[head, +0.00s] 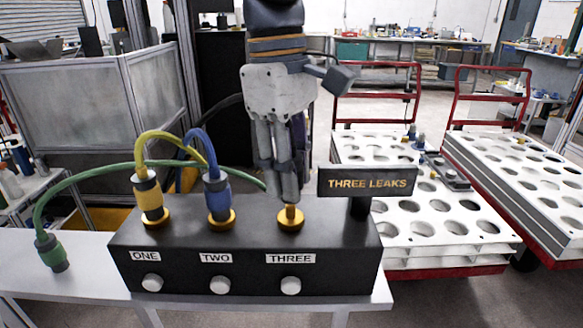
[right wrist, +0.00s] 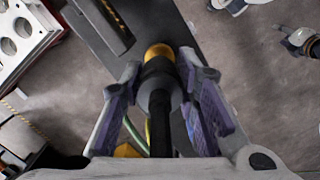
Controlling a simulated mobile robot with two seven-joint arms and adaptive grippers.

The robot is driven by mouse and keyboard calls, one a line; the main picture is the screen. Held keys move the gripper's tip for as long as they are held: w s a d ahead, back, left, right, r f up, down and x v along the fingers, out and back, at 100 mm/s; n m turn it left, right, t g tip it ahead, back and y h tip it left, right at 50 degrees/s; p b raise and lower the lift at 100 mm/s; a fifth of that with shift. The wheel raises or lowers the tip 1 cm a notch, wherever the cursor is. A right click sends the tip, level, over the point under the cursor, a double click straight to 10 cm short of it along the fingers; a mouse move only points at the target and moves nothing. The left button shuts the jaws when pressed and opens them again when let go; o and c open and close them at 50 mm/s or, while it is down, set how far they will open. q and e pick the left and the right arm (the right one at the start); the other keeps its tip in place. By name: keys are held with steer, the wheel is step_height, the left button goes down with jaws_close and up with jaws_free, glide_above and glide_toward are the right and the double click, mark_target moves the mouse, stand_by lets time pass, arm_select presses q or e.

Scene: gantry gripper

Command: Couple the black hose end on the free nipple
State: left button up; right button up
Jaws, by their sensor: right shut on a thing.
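A black box (head: 240,245) on the white table has nipples labelled ONE, TWO and THREE. The yellow hose end (head: 149,196) stands upright on ONE and the blue hose end (head: 218,196) on TWO. My right gripper (head: 287,195) points down over the brass nipple (head: 290,217) at THREE. In the right wrist view, the right gripper (right wrist: 165,88) is shut on the black hose end (right wrist: 160,82), in line with the brass nipple (right wrist: 159,51). The two look close or touching; I cannot tell whether they are coupled. My left gripper is not in view.
A THREE LEAKS sign (head: 367,182) stands on the box close to the right of my gripper. A green hose end (head: 50,252) stands at the table's left, its hose arching behind the box. White perforated carts (head: 440,232) stand to the right. White knobs (head: 220,285) line the box front.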

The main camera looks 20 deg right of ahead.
steer(key=shift+f, duration=1.45)
steer(key=o, duration=1.1)
steer(key=shift+o, duration=0.2)
steer(key=r, duration=0.8)
steer(key=w+a+r, duration=0.1)
steer(key=r, duration=0.3)
steer(key=shift+f, duration=0.1)
